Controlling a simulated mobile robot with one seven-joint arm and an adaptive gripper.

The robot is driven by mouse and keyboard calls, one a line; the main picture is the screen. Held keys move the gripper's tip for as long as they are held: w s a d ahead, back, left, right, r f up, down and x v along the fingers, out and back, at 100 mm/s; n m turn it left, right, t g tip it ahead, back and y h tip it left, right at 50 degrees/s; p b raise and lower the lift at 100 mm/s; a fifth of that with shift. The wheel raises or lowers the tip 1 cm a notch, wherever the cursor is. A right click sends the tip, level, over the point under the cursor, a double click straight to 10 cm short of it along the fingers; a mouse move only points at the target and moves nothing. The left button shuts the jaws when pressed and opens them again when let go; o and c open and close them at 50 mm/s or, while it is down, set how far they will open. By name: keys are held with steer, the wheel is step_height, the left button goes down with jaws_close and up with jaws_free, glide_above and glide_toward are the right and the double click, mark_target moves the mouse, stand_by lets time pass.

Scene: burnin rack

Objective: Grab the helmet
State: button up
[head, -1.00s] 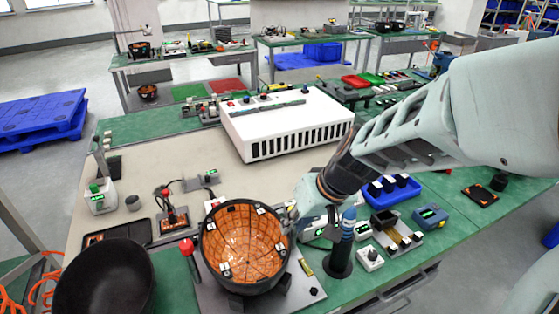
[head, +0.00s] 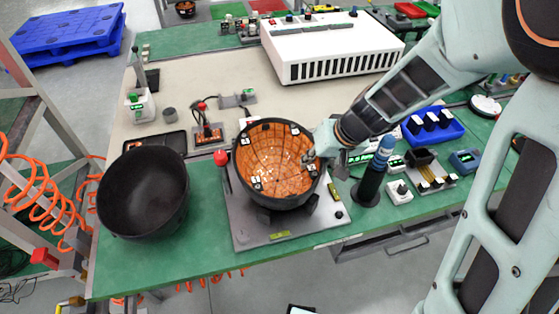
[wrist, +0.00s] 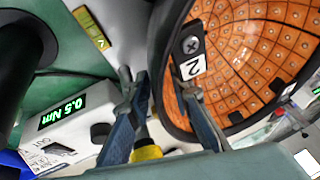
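A black helmet (head: 276,163) with an orange gridded lining sits open side up on a grey base plate (head: 262,238) near the table's front. My gripper (head: 322,158) is at its right rim. In the wrist view, the fingers of my gripper (wrist: 160,95) are apart. The rim of the helmet (wrist: 240,65) passes between them, with the right finger over the orange inside and the left finger outside. A gap shows between the left finger and the rim. A second, plain black bowl-shaped shell (head: 143,192) stands to the left.
A dark post with a blue top (head: 372,172) stands just right of my gripper. A red knob (head: 221,158) is at the helmet's left. A white slotted box (head: 330,48) and a blue tray (head: 432,127) lie farther back.

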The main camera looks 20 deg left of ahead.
steer(key=shift+c, duration=0.7)
jaws_close()
steer(key=shift+r, duration=0.15)
